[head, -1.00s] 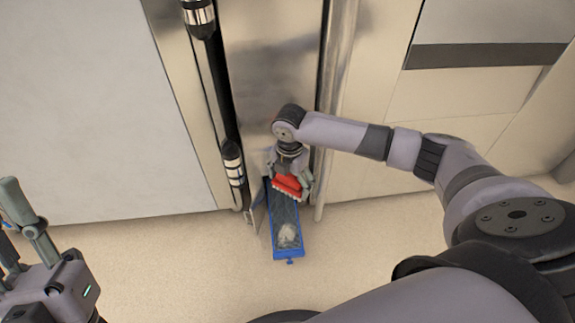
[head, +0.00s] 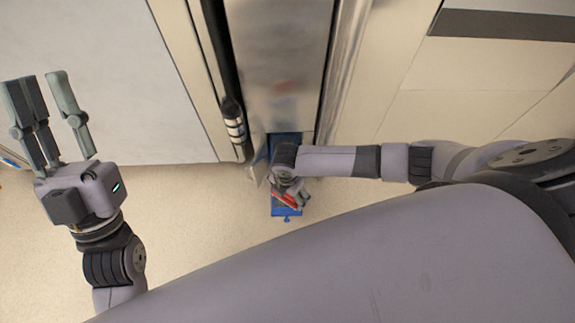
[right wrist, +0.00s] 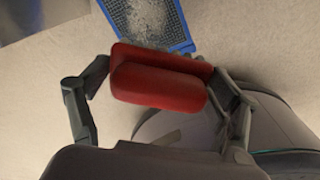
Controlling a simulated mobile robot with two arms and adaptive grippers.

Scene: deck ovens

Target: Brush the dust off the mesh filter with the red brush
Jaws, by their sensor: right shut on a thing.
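The mesh filter has a blue frame (head: 286,212) and sticks out of a slot low in the metal front. In the right wrist view its blue-edged mesh (right wrist: 178,18) carries pale grey dust (right wrist: 148,18). My right gripper (head: 291,193) is shut on the red brush (right wrist: 158,80), over the outer end of the filter. The brush's bristles point to the filter, but I cannot tell whether they touch it. In the head view my right arm hides the filter's middle and the dust. My left gripper (head: 42,85) is open and empty, off to the left.
A small metal flap (head: 257,165) stands open left of the filter. A dark vertical handle bar (head: 220,70) and a metal pipe (head: 345,70) flank the slot. The beige floor (head: 190,215) around the filter is clear.

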